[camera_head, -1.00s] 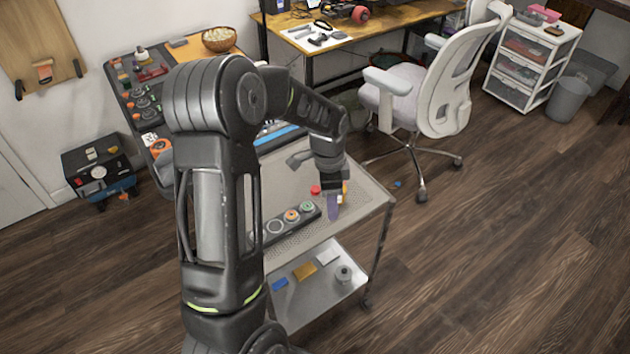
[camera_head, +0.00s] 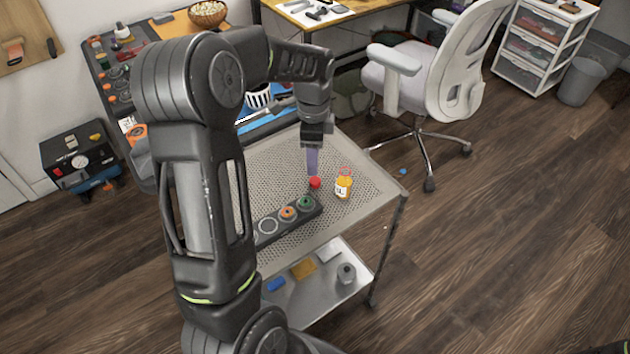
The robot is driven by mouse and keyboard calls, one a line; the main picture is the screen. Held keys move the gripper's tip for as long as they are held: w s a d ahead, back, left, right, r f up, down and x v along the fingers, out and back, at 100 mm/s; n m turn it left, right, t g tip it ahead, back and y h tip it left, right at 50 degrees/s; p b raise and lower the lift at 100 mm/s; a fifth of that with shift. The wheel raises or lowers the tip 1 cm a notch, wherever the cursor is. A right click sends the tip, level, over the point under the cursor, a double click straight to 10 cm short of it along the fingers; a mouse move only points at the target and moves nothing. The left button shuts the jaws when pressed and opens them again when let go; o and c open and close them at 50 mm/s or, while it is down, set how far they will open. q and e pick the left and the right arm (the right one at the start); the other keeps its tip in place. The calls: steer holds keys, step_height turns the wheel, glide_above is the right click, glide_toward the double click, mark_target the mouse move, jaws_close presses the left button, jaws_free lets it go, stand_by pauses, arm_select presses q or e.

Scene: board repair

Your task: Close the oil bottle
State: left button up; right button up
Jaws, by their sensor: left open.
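The oil bottle (camera_head: 343,187) is a small yellow-orange bottle with a white label. It stands upright on the perforated top of the metal cart, and a thin red shape shows at its top. A red cap (camera_head: 315,182) lies to its left on the cart top. My left gripper (camera_head: 312,170) points down just behind and above the red cap, its purplish fingers open and holding nothing that I can see. Whether the fingers touch the cap is not clear. My right gripper is not in view.
The cart top (camera_head: 352,210) has free room around the bottle. A dark strip (camera_head: 290,218) with round coloured pieces lies in front of the cap. A lower shelf (camera_head: 325,292) holds small items. A white office chair (camera_head: 440,75) stands behind the cart.

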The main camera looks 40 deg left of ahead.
mark_target(314, 180)
arm_select(q)
steer(key=shift+f, duration=1.4)
steer(key=shift+w+f+p, duration=0.15)
steer(key=shift+f+p, duration=0.3)
steer(key=shift+f, duration=2.15)
jaws_close()
